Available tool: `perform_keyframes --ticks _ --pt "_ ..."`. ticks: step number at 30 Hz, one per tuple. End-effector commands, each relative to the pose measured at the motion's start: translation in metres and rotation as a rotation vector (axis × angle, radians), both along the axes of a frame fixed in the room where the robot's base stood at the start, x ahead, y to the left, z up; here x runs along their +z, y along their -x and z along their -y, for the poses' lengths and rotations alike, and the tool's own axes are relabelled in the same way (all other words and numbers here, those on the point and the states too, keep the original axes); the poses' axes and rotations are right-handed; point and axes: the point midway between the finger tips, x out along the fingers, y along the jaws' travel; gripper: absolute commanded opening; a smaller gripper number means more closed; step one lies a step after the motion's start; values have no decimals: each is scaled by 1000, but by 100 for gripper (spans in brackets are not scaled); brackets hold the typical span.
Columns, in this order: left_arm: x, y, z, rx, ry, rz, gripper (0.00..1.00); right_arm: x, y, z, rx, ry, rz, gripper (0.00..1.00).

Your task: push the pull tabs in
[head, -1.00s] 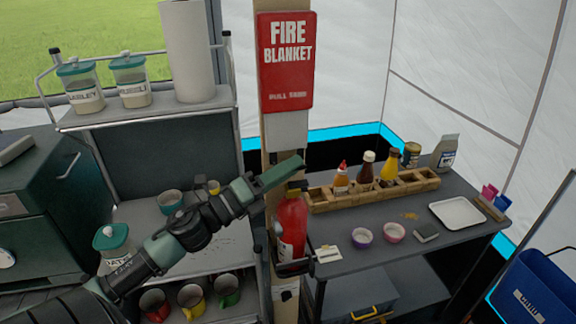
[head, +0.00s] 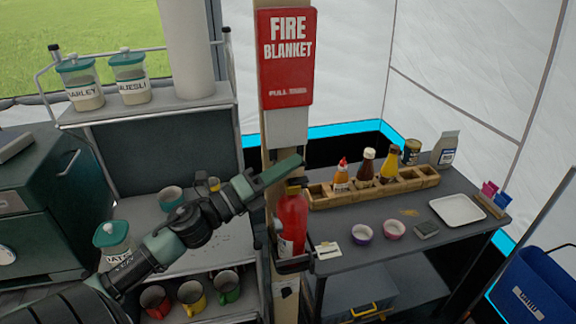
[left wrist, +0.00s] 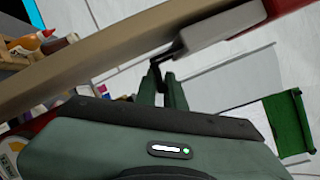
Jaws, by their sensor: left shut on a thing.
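A red fire blanket case (head: 285,55) hangs on a wooden post. A pale grey piece (head: 287,127) shows below its lower edge. In the left wrist view a grey piece (left wrist: 215,32) ends in a dark tab (left wrist: 172,52) beside the tan post. My left gripper (head: 298,160) is raised in front of the post, below the pale piece. In the left wrist view its fingertips (left wrist: 163,72) meet at the dark tab and are shut on it. Only one tab shows clearly. My right gripper is not in view.
A red fire extinguisher (head: 292,222) is on the post just below my left gripper. A side table (head: 400,235) at right holds a wooden bottle rack (head: 420,182), bowls and a white tray (head: 458,209). Shelves (head: 150,110) with jars stand at left.

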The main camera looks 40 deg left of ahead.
Motion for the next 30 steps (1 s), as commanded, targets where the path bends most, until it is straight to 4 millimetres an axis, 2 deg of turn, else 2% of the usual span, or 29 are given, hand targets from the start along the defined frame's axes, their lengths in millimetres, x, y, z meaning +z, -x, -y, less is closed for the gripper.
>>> perform_keyframes --ticks 26,30 --pt "1 0 0 2 -3 2 0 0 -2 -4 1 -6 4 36" --pt "8 0 0 1 -3 3 0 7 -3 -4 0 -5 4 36"
